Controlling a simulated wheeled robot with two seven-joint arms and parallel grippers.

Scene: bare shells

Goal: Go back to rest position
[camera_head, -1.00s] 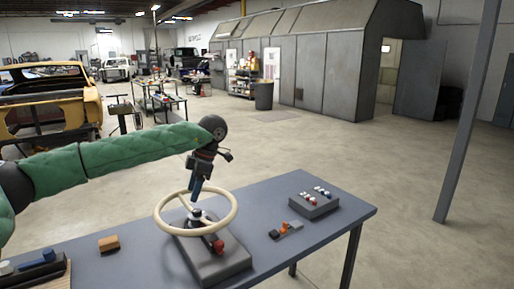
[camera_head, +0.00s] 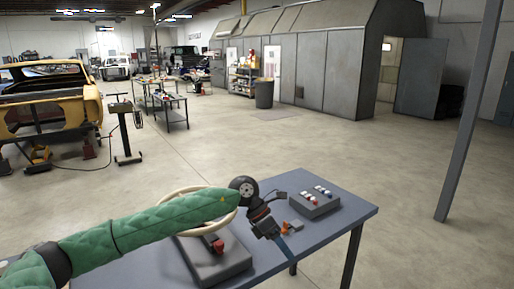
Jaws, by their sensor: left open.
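My left arm comes in from the left in a green padded sleeve and passes over the table. My left gripper (camera_head: 288,256) is over the right part of the table (camera_head: 330,225), to the right of the steering wheel (camera_head: 181,191), with its fingers pointing down and right. It is open, and I see nothing held in it. The cream wheel is on a dark grey base (camera_head: 215,266), and my arm hides much of the wheel. My right gripper is not in view.
A small orange and grey part (camera_head: 294,227) lies close beside the gripper. Open concrete floor surrounds the table, with a grey post (camera_head: 468,115) at right.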

